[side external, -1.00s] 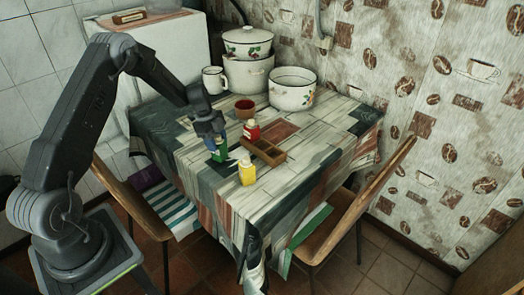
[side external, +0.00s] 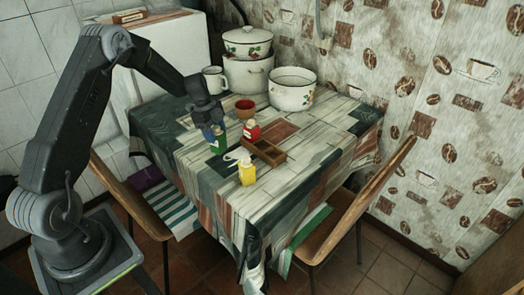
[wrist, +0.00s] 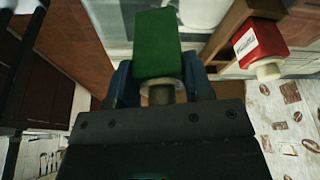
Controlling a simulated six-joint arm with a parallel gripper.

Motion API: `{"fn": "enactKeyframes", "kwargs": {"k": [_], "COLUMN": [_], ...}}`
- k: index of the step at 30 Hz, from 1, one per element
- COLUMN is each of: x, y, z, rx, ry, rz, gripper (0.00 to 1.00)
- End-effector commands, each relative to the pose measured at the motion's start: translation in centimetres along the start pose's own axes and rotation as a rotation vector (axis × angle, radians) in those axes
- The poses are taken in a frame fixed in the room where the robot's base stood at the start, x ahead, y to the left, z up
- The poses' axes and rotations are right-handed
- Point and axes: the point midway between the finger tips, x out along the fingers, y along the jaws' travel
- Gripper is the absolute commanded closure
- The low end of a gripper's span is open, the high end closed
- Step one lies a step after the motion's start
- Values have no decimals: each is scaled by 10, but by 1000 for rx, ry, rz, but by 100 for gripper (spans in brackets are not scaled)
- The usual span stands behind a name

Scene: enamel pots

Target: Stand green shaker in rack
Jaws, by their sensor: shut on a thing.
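The green shaker (side external: 217,144) is between the blue fingers of my gripper (side external: 212,132), which is shut on it. It appears to hang above the table, left of the rack. In the wrist view the green shaker (wrist: 157,42) sticks out past the fingers (wrist: 158,84), its pale collar between them. The wooden rack (side external: 270,157) lies on the table to the right, with open compartments at its near end. The red shaker (side external: 251,132) stands upright at the rack's far-left end. It also shows in the wrist view (wrist: 262,42), close beside the rack's wood.
A yellow shaker (side external: 247,174) stands on the table in front of the rack. A brown bowl (side external: 244,109), a white mug (side external: 213,79) and enamel pots (side external: 292,94) stand behind. The table's right side (side external: 325,140) is clear. A pale patch near the yellow shaker is unclear.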

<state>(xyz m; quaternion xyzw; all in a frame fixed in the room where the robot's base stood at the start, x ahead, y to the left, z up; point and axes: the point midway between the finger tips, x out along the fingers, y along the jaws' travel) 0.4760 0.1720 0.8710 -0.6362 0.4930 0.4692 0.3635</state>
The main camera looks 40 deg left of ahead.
Motion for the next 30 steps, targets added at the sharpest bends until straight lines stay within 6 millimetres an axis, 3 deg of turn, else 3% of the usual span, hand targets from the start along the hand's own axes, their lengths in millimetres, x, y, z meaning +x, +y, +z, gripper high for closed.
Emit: {"fn": "enactKeyframes", "kwargs": {"k": [5,16,30], "x": [-8,-88,-77], "y": [-1,-1,-70], "z": [-2,-27,-63], "rx": [1,2,122], "ry": [0,-2,10], "rz": [-3,-6,33], "gripper": [72,72,72]}}
